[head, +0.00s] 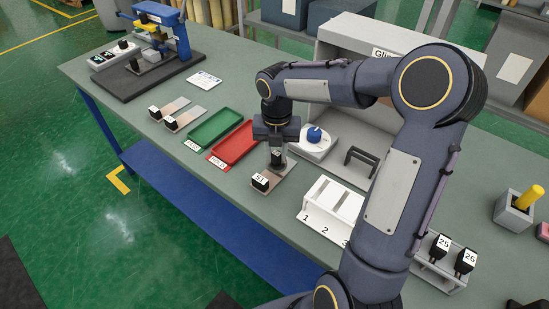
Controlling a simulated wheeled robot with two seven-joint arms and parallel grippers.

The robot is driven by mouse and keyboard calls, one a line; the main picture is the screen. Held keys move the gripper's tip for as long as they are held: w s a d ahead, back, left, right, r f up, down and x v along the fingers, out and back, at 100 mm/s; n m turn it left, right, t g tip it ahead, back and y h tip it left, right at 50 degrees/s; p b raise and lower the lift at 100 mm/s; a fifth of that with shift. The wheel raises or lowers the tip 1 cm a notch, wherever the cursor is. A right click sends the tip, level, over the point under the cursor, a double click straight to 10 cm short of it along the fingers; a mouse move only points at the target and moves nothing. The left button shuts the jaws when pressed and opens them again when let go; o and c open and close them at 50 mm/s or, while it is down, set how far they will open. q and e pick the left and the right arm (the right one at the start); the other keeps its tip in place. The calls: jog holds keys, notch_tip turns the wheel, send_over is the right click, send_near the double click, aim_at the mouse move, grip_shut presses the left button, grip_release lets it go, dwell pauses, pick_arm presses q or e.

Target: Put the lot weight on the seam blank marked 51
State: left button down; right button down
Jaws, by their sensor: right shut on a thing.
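The seam blank marked 51 (282,172) is a flat brownish strip near the front edge of the table, with a black block bearing a white 51 label at its near end. My right gripper (277,158) points down over the strip's far part, behind the 51 block. It is shut on a small dark piece, mostly hidden by the fingers; I take it to be the lot weight. I cannot tell whether this piece touches the strip. My left gripper is not in view.
A red tray (217,163) and a green tray (193,143) lie left of the blank. Two other strips with black blocks (171,123) lie farther left. A white numbered rack (316,222), a blue-knobbed device (315,146) and a grey cabinet (349,35) are close on the right.

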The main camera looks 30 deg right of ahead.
aim_at(275, 160)
jog(key=shift+w+a+f, duration=0.2)
jog(key=shift+w+f, duration=0.1)
jog(key=shift+f, duration=1.6)
jog(key=shift+f, duration=0.1)
jog(key=c, duration=1.2)
grip_release()
